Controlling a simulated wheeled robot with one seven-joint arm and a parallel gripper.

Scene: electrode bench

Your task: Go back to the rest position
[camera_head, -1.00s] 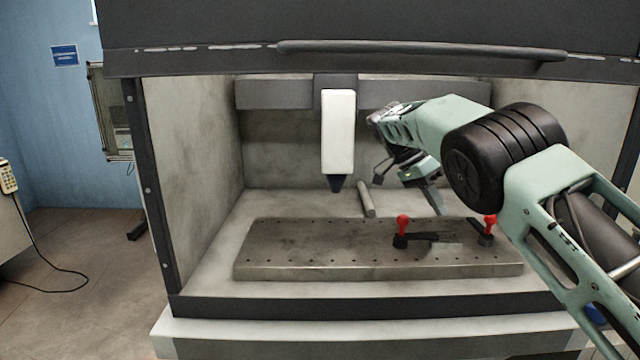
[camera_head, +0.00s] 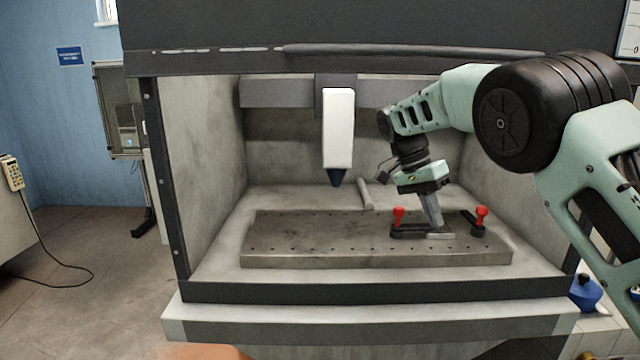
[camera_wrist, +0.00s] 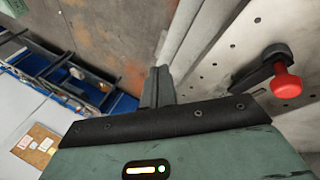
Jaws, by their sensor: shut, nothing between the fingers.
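My gripper (camera_head: 434,222) is inside the machine, pointing down over the right part of the metal bed plate (camera_head: 330,238). Its fingers are together with nothing visible between them. In the wrist view the shut fingers (camera_wrist: 158,88) show beyond the dark edge of the gripper body. Two red-knobbed clamps stand on the plate, the left clamp (camera_head: 398,217) and the right clamp (camera_head: 481,215), on either side of the fingertips. One red knob (camera_wrist: 286,82) also shows in the wrist view. Whether the fingertips touch anything cannot be told.
The white machine head (camera_head: 338,128) with a dark tip hangs left of my arm. The raised hood bar (camera_head: 420,49) crosses above. A blue container (camera_head: 585,292) stands outside at the right. The plate's left half is clear.

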